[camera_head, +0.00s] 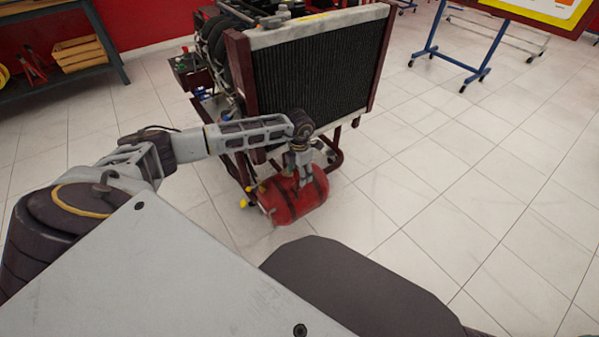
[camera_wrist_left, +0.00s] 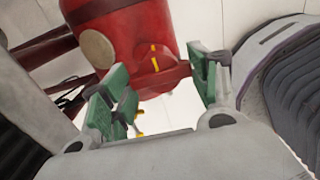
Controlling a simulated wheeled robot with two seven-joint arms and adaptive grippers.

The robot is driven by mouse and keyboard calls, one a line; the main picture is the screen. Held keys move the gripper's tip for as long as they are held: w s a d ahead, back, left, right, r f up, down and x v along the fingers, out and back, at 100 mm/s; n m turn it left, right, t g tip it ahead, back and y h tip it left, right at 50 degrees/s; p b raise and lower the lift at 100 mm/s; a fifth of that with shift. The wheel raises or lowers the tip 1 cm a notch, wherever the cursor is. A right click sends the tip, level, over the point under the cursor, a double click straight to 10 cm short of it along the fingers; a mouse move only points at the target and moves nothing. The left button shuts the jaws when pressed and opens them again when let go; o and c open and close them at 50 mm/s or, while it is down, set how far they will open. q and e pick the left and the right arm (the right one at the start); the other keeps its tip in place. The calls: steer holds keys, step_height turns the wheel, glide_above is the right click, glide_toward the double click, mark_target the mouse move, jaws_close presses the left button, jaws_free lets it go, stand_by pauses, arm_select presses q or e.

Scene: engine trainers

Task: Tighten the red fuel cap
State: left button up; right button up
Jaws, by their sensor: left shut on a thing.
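The red fuel tank (camera_head: 293,203) lies low in front of the engine trainer. In the left wrist view the tank (camera_wrist_left: 120,28) fills the upper middle. The red fuel cap (camera_wrist_left: 165,74) sticks out from it towards me. Two short yellow marks, one above the other, lie nearly in line where cap and tank meet. My left gripper (camera_head: 302,172) reaches down to the tank. In the wrist view its green-padded fingers (camera_wrist_left: 160,82) stand on both sides of the cap and are shut on it. In the head view the cap is hidden. My right gripper is not in view.
The engine trainer's radiator (camera_head: 318,62) rises right behind my left wrist, in a dark red frame. A shelf (camera_head: 75,65) stands at the back left and a blue-legged stand (camera_head: 440,55) at the back right. The tiled floor to the right is clear.

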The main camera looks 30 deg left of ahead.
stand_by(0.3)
arm_select(q)
steer(key=o, duration=1)
steer(key=shift+r, duration=0.2)
steer(key=shift+r, duration=5.85)
